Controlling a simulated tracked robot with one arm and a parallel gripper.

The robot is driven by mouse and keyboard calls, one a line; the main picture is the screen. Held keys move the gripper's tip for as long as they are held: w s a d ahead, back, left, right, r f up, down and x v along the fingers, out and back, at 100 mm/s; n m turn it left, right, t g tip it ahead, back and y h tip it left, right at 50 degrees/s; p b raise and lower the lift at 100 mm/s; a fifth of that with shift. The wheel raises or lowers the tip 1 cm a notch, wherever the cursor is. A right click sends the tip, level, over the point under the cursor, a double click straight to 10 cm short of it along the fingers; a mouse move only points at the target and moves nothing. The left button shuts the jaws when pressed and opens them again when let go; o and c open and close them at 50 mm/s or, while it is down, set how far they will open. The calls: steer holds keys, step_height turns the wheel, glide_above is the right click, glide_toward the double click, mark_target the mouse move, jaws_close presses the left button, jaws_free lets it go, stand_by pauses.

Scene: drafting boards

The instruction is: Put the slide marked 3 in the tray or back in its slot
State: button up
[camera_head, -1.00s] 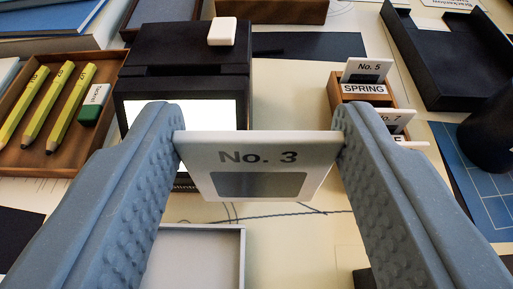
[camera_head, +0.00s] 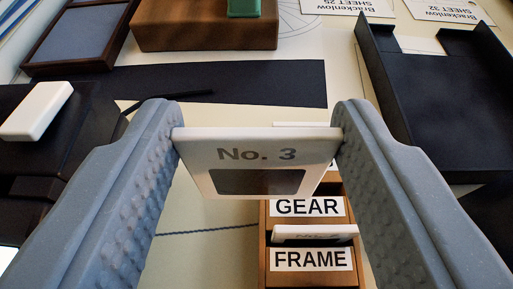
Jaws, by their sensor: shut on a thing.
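My gripper (camera_head: 258,135) is shut on the white slide marked No. 3 (camera_head: 257,152), one finger at each side edge. The slide is upright, with its dark window facing me. Beyond and below it is a wooden slide rack (camera_head: 311,278) with labels GEAR (camera_head: 308,207) and FRAME (camera_head: 311,259). Another slide (camera_head: 315,233) stands in the rack between these labels, its number hard to read. The held slide hides the rack's far part; a white edge shows behind its top right. The pale tray is out of view now.
A black box-like device (camera_head: 70,130) with a white block (camera_head: 37,111) on it stands left. A black open tray (camera_head: 450,110) is at right. A dark strip (camera_head: 270,85) lies behind, before a wooden block (camera_head: 205,28).

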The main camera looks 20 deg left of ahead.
steer(key=shift+w+d+f+b, duration=0.45)
steer(key=shift+w+f, duration=0.1)
steer(key=shift+f, duration=0.7)
steer(key=shift+w+d+f+b, duration=0.35)
steer(key=shift+w+d+f, duration=0.2)
steer(key=shift+f, duration=0.65)
steer(key=shift+w+d+f+b, duration=0.4)
steer(key=shift+w+f, duration=0.2)
steer(key=shift+f, duration=0.65)
steer(key=o, duration=1.1)
steer(key=shift+r, duration=0.1)
